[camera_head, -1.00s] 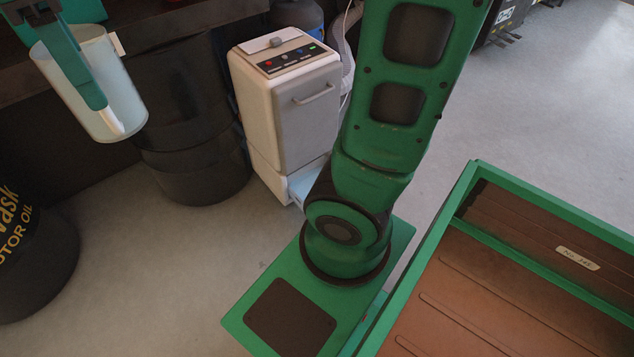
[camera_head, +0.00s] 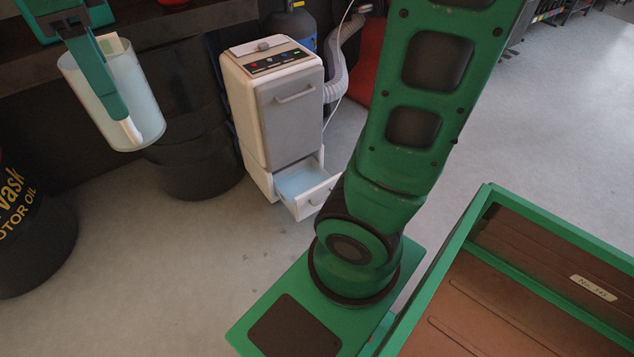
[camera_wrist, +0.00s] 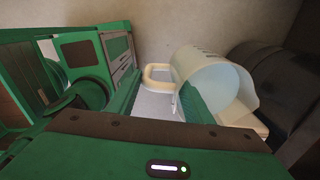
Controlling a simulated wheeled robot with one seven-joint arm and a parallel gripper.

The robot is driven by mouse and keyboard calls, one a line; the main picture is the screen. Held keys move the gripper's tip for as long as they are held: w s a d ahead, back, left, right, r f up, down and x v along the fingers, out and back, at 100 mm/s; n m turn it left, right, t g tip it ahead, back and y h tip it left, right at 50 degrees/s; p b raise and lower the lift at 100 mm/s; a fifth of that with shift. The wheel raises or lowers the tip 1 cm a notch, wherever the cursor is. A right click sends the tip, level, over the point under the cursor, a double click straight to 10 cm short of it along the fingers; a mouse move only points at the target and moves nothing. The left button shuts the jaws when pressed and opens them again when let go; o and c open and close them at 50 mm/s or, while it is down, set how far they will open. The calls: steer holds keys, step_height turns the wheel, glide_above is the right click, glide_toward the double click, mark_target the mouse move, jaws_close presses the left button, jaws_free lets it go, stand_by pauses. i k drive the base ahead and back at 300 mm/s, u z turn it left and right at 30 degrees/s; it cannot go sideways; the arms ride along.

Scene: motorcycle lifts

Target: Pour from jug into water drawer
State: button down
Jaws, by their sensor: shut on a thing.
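A translucent white jug (camera_head: 145,92) is held up at the upper left of the head view. My gripper (camera_head: 125,112) is shut on its handle; one green finger shows along it. In the wrist view the jug (camera_wrist: 215,85) lies beyond the green finger (camera_wrist: 196,104), its mouth toward the camera; its contents cannot be made out. The water drawer (camera_head: 303,185) is pulled out at the foot of a white machine (camera_head: 285,105), with a pale blue inside. The jug is left of the machine, apart from the drawer. My arm stands just right of the drawer.
Dark drums (camera_head: 190,120) stand left of the machine, and a black oil drum (camera_head: 30,235) is at the far left. A grey hose (camera_head: 338,75) and blue bottle are behind the machine.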

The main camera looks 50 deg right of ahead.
mark_target(308, 185)
steer(key=k, duration=0.95)
steer(key=z, duration=1.05)
steer(key=i, duration=1)
